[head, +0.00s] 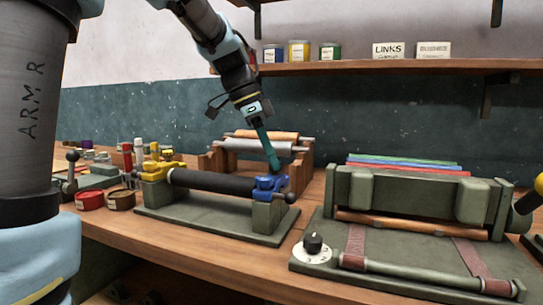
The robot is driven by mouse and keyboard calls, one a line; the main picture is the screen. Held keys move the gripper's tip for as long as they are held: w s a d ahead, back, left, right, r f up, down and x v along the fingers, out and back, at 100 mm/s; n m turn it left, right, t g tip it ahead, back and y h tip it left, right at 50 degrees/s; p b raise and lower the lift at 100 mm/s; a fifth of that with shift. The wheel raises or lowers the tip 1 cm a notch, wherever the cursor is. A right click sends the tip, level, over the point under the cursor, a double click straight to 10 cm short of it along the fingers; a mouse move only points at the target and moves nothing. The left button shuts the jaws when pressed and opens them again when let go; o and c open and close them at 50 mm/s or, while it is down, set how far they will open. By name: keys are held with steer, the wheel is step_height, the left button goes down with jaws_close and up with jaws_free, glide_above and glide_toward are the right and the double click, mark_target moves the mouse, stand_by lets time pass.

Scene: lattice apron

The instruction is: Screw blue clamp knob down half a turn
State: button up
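The blue clamp (267,186) sits on the right-hand stand of a fixture that carries a long black roller (213,183). Its blue knob cannot be clearly told apart from the clamp body at this size. My gripper (274,167) comes down from above, tilted, with its slim teal end just over the top of the blue clamp. Whether it touches the clamp or grips the knob cannot be told. The two fingers cannot be made out separately. A yellow clamp (160,168) sits at the roller's left end.
A green press (407,195) with red, blue and green strips stands at the right, with a black dial (313,244) before it. A wooden rack with rollers (262,147) stands close behind my gripper. Bottles and round tins (89,200) are at the left. A shelf (380,67) runs above.

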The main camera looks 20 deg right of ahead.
steer(key=o, duration=0.4)
steer(key=v, duration=1)
steer(key=shift+a+r, duration=0.2)
steer(key=shift+r, duration=0.15)
steer(key=a+f+n+t+y+p, duration=0.1)
steer(key=a+f+n+p, duration=0.1)
steer(key=a+f+n, duration=0.3)
steer(key=a+f+n+y+p, duration=0.1)
steer(key=a+f+n+p, duration=0.2)
steer(key=a+f+n, duration=0.3)
steer(key=s+a+f+n+t+y+p, duration=0.1)
steer(key=a+f+n+p, duration=0.2)
steer(key=a+f+n, duration=0.2)
steer(key=shift+a+f+n+t, duration=0.15)
steer(key=shift+a+f, duration=0.35)
steer(key=shift+a, duration=0.45)
steer(key=shift+a+f+n+t, duration=0.1)
steer(key=shift+a+f, duration=0.4)
steer(key=shift+a, duration=0.45)
steer(key=shift+a+f+n+t, duration=0.15)
steer(key=shift+a+f, duration=0.4)
steer(key=shift+a, duration=0.35)
steer(key=s+a+f+n, duration=0.1)
steer(key=s+a, duration=0.1)
steer(key=s+a+f+n+y+p, duration=0.1)
steer(key=s+a+f+n, duration=0.1)
steer(key=shift+s+f, duration=0.2)
